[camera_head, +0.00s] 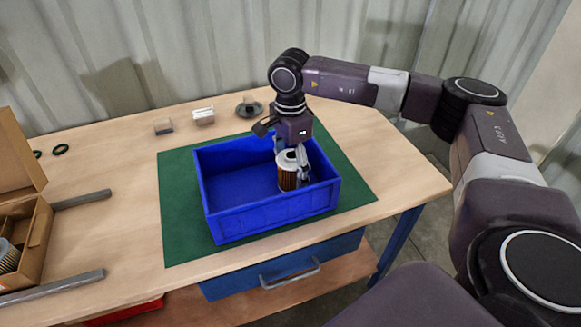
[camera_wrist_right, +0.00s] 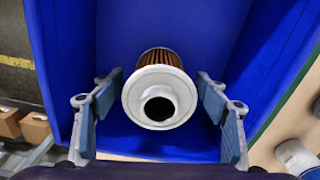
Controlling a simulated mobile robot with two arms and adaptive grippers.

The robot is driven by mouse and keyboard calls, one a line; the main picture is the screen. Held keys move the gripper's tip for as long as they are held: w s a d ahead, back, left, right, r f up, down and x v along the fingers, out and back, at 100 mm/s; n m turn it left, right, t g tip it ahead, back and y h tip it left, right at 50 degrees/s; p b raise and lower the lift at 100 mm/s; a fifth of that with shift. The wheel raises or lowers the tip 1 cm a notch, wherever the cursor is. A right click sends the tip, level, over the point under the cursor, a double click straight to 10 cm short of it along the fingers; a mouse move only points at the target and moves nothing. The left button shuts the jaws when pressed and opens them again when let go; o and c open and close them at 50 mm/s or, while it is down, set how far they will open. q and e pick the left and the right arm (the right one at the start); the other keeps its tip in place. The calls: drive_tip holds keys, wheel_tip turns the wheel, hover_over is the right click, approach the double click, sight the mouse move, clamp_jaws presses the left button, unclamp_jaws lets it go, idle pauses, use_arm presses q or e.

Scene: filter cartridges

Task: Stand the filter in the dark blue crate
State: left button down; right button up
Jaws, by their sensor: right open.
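The filter (camera_head: 288,179), a pleated brown cylinder with a pale ring-shaped end cap, is upright inside the blue crate (camera_head: 275,215), towards its right side. In the right wrist view I look down on the filter's cap and dark central hole (camera_wrist_right: 160,103). My right gripper (camera_head: 291,164) points down into the crate. Its two fingers (camera_wrist_right: 160,95) are open on either side of the filter, with a visible gap on each side. The crate's front wall may hide the filter's foot. My left gripper is in neither view.
The crate stands on a green mat (camera_head: 178,215) on the wooden table. An open cardboard box (camera_head: 32,235) and grey metal bars (camera_head: 55,282) are at the left. Small blocks (camera_head: 203,116) and a dark round dish (camera_head: 249,108) lie behind the crate.

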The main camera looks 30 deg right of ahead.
wheel_tip(320, 180, up, 12)
drive_tip(key=p, duration=0.8)
drive_tip(key=shift+r, duration=0.15)
